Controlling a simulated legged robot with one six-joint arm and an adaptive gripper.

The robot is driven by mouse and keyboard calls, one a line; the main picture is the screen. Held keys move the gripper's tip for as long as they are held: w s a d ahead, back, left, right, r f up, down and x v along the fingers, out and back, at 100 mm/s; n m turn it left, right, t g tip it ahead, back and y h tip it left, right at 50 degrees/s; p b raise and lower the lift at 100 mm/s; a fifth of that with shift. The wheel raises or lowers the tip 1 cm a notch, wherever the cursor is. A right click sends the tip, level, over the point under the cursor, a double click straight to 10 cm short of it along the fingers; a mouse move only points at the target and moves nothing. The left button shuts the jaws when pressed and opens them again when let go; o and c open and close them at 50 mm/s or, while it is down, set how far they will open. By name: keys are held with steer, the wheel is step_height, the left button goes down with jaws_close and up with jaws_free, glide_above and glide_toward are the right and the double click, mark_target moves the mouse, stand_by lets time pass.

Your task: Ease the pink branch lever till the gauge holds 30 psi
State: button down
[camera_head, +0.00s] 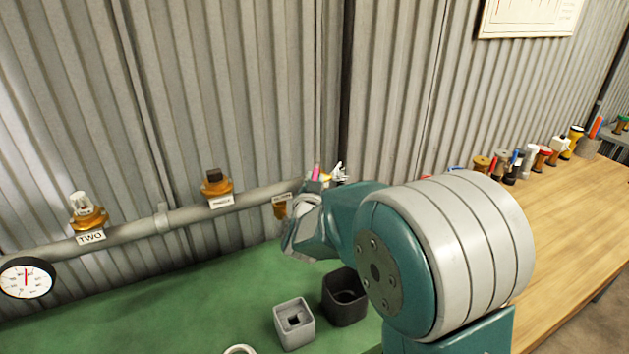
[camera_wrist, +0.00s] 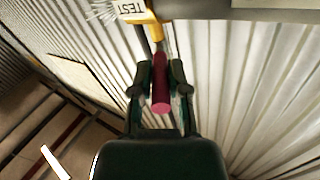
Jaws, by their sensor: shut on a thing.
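The pink lever (camera_wrist: 161,88) sits between the two fingers of my gripper (camera_wrist: 161,82) in the wrist view, and the fingers are shut on it. Its stem runs up to a yellow valve body (camera_wrist: 152,24) beside a "TEST" label (camera_wrist: 132,9). In the head view only a small pink tip (camera_head: 316,174) shows; my arm hides most of that valve and the gripper. The round gauge (camera_head: 26,278) is at the far left, with a red needle pointing about straight up. Its numbers are too small to read.
A grey pipe (camera_head: 185,214) runs along the corrugated wall, with a valve labelled "TWO" (camera_head: 87,217) and a brown-capped fitting (camera_head: 215,185). A grey square holder (camera_head: 294,323) and a dark one (camera_head: 344,296) stand on the green surface (camera_head: 190,307). Several fittings line the wooden bench (camera_head: 560,210).

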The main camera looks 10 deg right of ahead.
steer(key=shift+r, duration=0.1)
steer(key=c, duration=0.6)
jaws_free()
steer(key=shift+c, duration=0.2)
steer(key=v, duration=1.2)
